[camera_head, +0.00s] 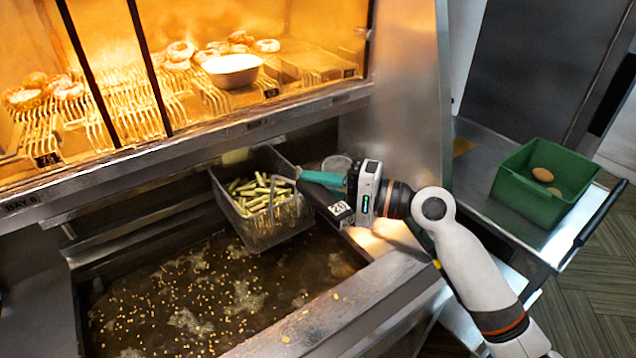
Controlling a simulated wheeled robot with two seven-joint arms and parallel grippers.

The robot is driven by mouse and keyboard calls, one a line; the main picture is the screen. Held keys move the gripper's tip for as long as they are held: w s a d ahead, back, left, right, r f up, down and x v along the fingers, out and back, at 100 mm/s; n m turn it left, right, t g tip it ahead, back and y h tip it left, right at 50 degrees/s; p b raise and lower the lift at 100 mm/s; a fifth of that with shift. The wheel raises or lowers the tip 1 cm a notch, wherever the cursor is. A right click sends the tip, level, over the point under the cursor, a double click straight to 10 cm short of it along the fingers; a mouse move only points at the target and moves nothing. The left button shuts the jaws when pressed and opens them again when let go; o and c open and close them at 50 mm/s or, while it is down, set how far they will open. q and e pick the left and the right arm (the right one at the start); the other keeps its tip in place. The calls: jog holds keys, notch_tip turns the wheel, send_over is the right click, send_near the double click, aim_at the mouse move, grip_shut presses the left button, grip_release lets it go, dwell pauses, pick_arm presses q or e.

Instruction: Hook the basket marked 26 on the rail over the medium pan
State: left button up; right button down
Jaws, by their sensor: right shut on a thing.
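A wire basket (258,228) full of cut fries is over the right rear part of an oil pan (130,310). Its teal handle (322,179) points right, and my right gripper (352,183) is shut on it. A dark block with a white number tag (340,209) is just below the gripper; the tag looks like 20 or 26, too small to be sure. A metal rail (140,193) runs along the back of the pan. I cannot tell whether the basket touches it or hangs on it. My left gripper is not in view.
A lit warming cabinet (250,122) with doughnuts and a white bowl (232,70) overhangs the back. A steel upright (395,85) stands behind my right arm. A green bin (545,190) with round brown items is on the cart (480,165) at right.

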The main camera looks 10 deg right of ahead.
jog(key=shift+f+b, duration=0.4)
jog(key=shift+f, duration=0.15)
dwell(0.6)
jog(key=c, duration=1.2)
grip_release()
jog(key=shift+o, duration=0.2)
jog(key=shift+f, duration=0.1)
